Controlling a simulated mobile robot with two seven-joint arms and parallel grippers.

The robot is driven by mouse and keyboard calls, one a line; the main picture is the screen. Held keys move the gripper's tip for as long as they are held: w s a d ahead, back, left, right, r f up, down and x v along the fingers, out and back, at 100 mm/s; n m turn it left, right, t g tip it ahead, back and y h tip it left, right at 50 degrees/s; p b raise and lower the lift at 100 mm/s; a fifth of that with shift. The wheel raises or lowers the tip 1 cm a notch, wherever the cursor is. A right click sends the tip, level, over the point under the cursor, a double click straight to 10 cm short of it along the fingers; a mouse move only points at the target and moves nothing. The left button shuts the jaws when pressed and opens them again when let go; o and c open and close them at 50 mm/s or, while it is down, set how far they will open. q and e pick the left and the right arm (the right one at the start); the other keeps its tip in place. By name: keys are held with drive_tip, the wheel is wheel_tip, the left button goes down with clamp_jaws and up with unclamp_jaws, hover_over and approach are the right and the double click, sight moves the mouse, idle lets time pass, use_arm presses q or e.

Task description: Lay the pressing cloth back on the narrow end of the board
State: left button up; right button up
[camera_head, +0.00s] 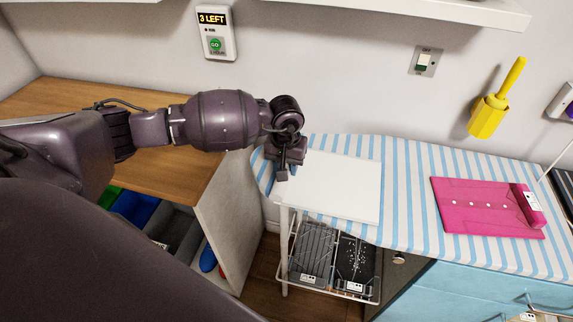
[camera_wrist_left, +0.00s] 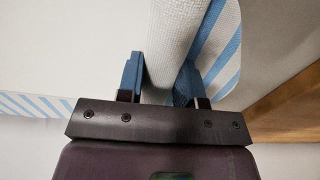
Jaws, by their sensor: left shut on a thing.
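The pressing cloth (camera_head: 340,187) is a plain white sheet, spread nearly flat over the narrow left end of the blue-and-white striped ironing board (camera_head: 405,190). I cannot tell whether all of it touches the board. My left gripper (camera_head: 284,172) is at the cloth's left edge, above the board's rounded tip. In the left wrist view, its blue fingers (camera_wrist_left: 160,78) are shut on a rolled or folded white edge of the cloth (camera_wrist_left: 178,35), with stripes of the board beside it. My right gripper is not in view.
A pink folded garment (camera_head: 485,207) lies on the board's wider right part. A wire rack with dark trays (camera_head: 312,250) is below the narrow end. A wooden counter (camera_head: 170,165) is left of the board. A yellow holder (camera_head: 488,115) is on the wall.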

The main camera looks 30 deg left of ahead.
use_arm(q)
drive_tip(key=shift+f, duration=0.2)
drive_tip(key=o, duration=1)
drive_tip(key=shift+r, duration=0.1)
wheel_tip(320, 180, up, 12)
drive_tip(key=shift+s+r, duration=0.15)
